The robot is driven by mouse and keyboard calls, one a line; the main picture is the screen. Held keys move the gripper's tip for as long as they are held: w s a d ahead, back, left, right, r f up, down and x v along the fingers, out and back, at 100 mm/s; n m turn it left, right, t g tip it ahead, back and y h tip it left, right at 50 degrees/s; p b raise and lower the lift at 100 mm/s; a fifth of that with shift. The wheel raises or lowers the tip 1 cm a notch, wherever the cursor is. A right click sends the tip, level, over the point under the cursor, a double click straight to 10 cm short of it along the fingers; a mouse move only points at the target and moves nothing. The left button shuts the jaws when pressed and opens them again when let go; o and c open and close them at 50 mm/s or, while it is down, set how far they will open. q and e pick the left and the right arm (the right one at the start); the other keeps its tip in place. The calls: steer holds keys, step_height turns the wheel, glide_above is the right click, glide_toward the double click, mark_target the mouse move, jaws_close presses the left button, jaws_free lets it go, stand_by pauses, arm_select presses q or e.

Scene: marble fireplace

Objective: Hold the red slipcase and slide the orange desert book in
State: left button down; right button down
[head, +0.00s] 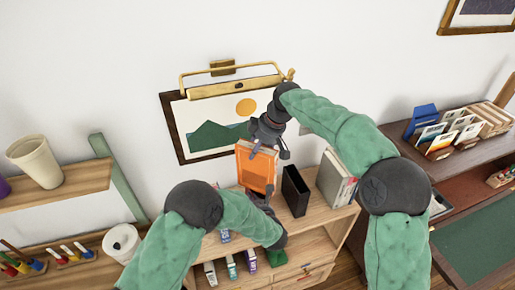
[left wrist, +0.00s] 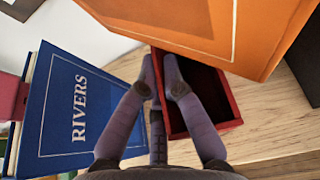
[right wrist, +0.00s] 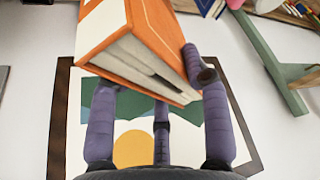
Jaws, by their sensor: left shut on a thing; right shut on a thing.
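The orange book (head: 255,168) hangs upright above the wooden shelf top, held from above by my right gripper (head: 268,148). In the right wrist view the book (right wrist: 150,45) sits between the fingers, its cream page edges facing the camera. The red slipcase (left wrist: 232,110) stands on the shelf top with its dark opening facing up. My left gripper (left wrist: 163,68) is shut on the slipcase's near wall. In the left wrist view the orange book (left wrist: 225,25) is above the slipcase and apart from it, partly covering the opening. In the head view the slipcase is mostly hidden.
A blue book marked RIVERS (left wrist: 75,110) stands left of the slipcase. A black case (head: 295,190) stands to its right, with pale books (head: 335,180) farther right. A framed picture (head: 215,130) with a brass lamp (head: 235,88) hangs on the wall close behind my right gripper.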

steer(key=shift+f, duration=0.25)
stand_by(0.3)
steer(key=c, duration=0.6)
jaws_free()
steer(key=shift+f, duration=0.2)
steer(key=v, duration=1.3)
steer(key=shift+a, duration=0.15)
steer(key=shift+o, duration=0.3)
